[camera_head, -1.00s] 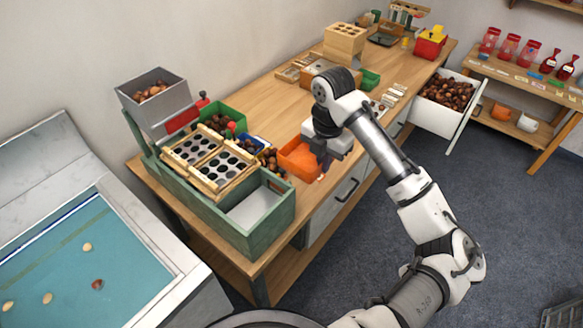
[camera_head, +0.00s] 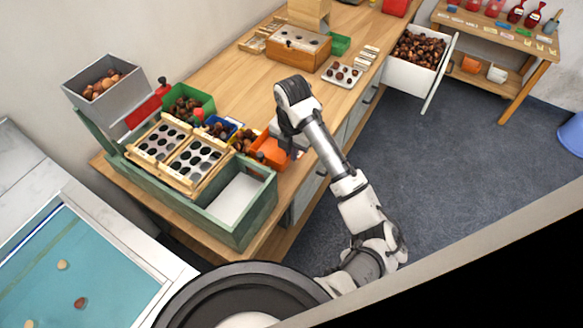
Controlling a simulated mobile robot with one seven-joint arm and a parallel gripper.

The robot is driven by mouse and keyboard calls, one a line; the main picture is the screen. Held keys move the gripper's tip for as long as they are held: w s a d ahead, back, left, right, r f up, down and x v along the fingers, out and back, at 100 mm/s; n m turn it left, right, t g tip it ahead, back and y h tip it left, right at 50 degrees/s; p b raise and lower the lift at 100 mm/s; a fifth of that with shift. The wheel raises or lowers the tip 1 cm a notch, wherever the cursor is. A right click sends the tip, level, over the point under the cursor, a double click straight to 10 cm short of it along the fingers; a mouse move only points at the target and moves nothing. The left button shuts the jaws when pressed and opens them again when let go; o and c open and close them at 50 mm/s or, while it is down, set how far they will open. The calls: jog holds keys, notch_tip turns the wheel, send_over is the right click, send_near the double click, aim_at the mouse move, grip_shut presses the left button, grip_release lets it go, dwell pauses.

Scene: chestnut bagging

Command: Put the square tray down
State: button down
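An orange square-looking tray (camera_head: 270,152) is at the front edge of the wooden bench, right of the green sorting station. My gripper (camera_head: 291,153) is at its right side, pointing down. My wrist hides the fingertips and part of the tray's right side, so I cannot tell whether the fingers are closed on its wall or whether the tray rests fully on the bench. A small pale tray (camera_head: 342,74) holding several chestnuts lies farther back on the bench, away from my gripper.
The green station (camera_head: 225,225) with perforated plates (camera_head: 180,152) and a grey hopper (camera_head: 105,90) stands left. Green (camera_head: 190,103) and blue (camera_head: 222,126) bins crowd the tray's left. Bare bench (camera_head: 235,85) lies behind. An open white drawer (camera_head: 400,78) of chestnuts juts out at right.

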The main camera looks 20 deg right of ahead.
notch_tip(320, 180, down, 8)
jog(key=shift+f+b, duration=0.1)
jog(key=shift+b, duration=0.65)
jog(key=shift+f, duration=0.15)
jog(key=c, duration=1.7)
grip_release()
notch_tip(320, 180, up, 12)
jog(key=shift+r+p, duration=0.2)
jog(key=shift+p, duration=0.8)
